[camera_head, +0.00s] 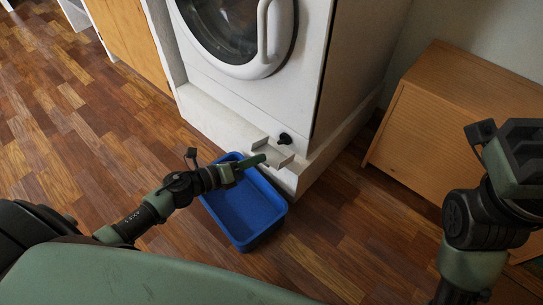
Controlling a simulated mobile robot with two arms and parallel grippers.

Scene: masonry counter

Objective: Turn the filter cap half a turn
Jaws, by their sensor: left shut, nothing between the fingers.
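A small black cap (285,139), apparently the filter cap, sticks out low on the front of the white washing machine (285,85), near its right corner. Just below it is a pale open flap or recess (273,153). My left gripper (257,160) is shut and empty, just left of and below the cap, over the far end of the blue tub. It looks apart from the cap. My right gripper (516,155) is raised at the right edge, away from the machine; its fingers do not show clearly enough to tell their state.
A blue tub (246,241) stands on the wooden floor in front of the machine, under my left gripper. A wooden cabinet (440,120) stands on the right, and an orange-brown panel (132,35) at the back left. The floor at left is clear.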

